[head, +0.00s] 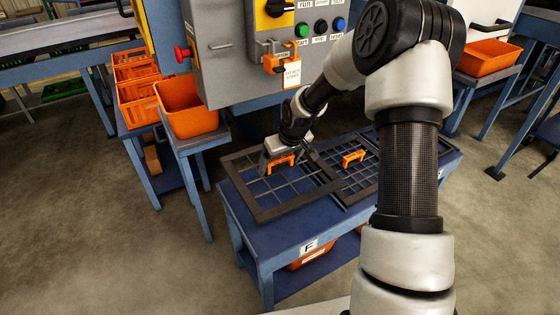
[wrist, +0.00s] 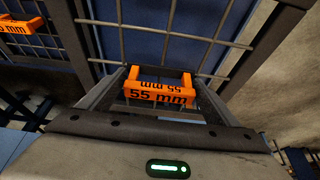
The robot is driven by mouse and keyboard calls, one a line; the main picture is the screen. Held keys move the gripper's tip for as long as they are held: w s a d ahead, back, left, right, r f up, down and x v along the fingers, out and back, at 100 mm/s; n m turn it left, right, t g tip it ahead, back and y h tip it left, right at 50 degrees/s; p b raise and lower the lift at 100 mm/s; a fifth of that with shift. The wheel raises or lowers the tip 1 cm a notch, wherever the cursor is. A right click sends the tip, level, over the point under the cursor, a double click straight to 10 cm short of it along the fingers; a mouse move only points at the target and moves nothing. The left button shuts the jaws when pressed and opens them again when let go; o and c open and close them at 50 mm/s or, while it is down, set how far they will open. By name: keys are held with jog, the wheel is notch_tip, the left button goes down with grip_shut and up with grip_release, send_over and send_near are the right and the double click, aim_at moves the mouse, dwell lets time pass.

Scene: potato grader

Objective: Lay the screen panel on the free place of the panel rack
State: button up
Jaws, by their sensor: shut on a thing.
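The screen panel (head: 262,213), a dark square frame with a wire grid and an orange handle (head: 281,163), is over the left end of the blue panel rack (head: 238,200). Its right side overlaps the neighbouring panel's edge in the head view; I cannot tell whether it touches the rack or hovers just above. My gripper (head: 279,155) is shut on the handle from above. In the wrist view the handle (wrist: 160,94) reads 55 mm and sits between the fingers of my gripper (wrist: 158,85).
A second panel with an orange handle (head: 353,158) lies mid-rack, and another panel (head: 415,148) lies at its right end. The grey control box (head: 225,60) stands close behind. An orange bin (head: 188,108) on a stand is at the left. Floor in front is clear.

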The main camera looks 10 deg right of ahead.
jog(key=shift+w+f+b, duration=0.1)
jog(key=shift+f+b, duration=3.8)
jog(key=shift+f, duration=1.7)
jog(key=shift+f, duration=0.55)
jog(key=o, duration=1.9)
jog(key=shift+f, duration=0.15)
jog(key=p+v, duration=0.5)
jog(key=v, duration=1.1)
jog(key=shift+v, duration=0.9)
